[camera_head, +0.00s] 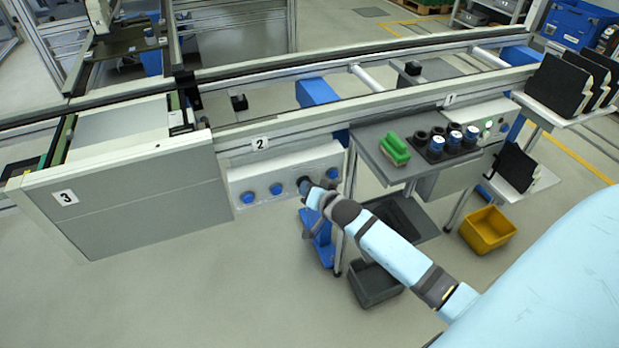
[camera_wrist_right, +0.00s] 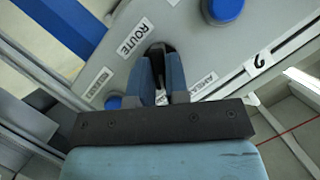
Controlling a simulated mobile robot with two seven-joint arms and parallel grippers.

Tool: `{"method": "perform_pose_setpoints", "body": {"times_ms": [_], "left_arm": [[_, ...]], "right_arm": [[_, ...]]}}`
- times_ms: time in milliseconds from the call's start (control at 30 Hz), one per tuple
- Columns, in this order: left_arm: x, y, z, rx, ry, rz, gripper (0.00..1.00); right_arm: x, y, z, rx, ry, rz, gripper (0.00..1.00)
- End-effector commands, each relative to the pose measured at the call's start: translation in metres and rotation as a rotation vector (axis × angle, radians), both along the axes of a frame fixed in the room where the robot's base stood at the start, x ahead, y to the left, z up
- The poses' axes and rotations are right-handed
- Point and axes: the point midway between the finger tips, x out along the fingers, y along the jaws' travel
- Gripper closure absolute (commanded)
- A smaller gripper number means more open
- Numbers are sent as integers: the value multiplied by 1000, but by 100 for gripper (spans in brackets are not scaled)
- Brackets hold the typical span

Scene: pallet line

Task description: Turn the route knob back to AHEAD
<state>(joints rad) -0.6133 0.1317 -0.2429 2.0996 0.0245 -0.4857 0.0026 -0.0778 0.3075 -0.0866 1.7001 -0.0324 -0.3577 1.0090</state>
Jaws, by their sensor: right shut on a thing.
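The route knob (camera_wrist_right: 157,47) is dark and sits on a light grey panel (camera_head: 262,179) below the sign 2. In the right wrist view a ROUTE label (camera_wrist_right: 134,38) is beside it. A second label, apparently AHEAD (camera_wrist_right: 203,85), and a third, hard to read (camera_wrist_right: 97,84), lie to either side. My right gripper (camera_wrist_right: 161,72) is shut on the route knob, with its blue-grey fingers on both sides of it. In the head view the right gripper (camera_head: 305,186) reaches the panel and hides most of the knob. Which way the knob points is hard to tell. My left gripper is not in view.
A dark bin (camera_head: 375,285) and a yellow bin (camera_head: 487,230) are below.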

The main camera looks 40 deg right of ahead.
Motion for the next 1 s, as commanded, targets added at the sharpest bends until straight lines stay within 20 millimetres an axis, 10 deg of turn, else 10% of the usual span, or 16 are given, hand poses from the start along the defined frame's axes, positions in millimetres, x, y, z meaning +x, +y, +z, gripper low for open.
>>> {"method": "perform_pose_setpoints", "body": {"times_ms": [1000], "left_arm": [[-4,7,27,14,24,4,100]], "right_arm": [[2,3,2,-613,145,-1,100]]}}
